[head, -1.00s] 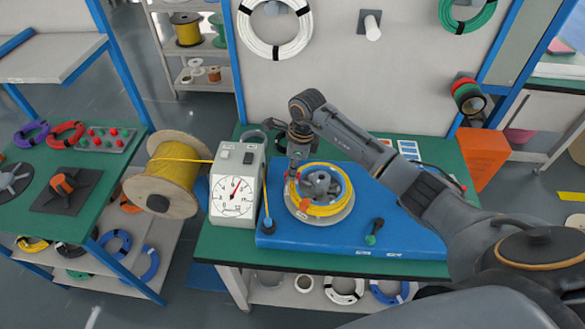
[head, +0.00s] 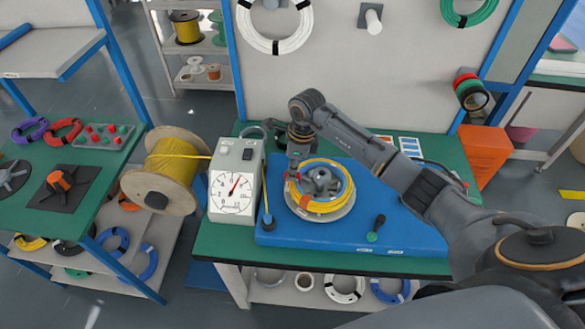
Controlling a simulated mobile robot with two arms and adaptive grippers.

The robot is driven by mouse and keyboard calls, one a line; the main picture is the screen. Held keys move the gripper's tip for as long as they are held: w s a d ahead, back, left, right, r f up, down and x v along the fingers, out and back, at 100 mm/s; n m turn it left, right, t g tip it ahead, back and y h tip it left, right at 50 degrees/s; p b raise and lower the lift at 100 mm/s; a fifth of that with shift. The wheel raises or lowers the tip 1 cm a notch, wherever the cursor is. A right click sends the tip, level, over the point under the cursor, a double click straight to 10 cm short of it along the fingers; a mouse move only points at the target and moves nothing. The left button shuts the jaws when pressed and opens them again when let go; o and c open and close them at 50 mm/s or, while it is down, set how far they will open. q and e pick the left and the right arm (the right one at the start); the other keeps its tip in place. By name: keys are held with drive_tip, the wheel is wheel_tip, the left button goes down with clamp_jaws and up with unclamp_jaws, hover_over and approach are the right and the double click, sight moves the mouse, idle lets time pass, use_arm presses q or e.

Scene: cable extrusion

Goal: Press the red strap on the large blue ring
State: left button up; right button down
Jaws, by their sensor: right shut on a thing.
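My right gripper (head: 293,176) is at the upper left rim of the round winding plate, its tips pointing down. It is shut on a small red piece, which looks like the red strap; the fingers hide most of it. A yellow cable coil (head: 322,207) lies around the grey hub (head: 321,181) on the plate. A thin blue band (head: 346,170) shows beside the coil at the hub's right side and may be the large blue ring. Whether the strap touches it is too small to tell. My left gripper is not in view.
A dial box (head: 236,183) and a yellow cable spool (head: 168,172) stand left. An orange bin (head: 484,155) stands right. The base's right front is clear.

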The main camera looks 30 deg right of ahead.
drive_tip(key=shift+f+b, duration=0.35)
drive_tip(key=shift+f, duration=0.05)
drive_tip(key=shift+s+f, duration=0.2)
idle(1.1)
drive_tip(key=c, duration=1.2)
unclamp_jaws()
drive_tip(key=shift+w, duration=0.1)
drive_tip(key=shift+r, duration=0.15)
drive_tip(key=shift+w+r, duration=0.1)
drive_tip(key=shift+r, duration=0.5)
drive_tip(key=shift+r+p, duration=2.15)
drive_tip(key=shift+r, duration=1.25)
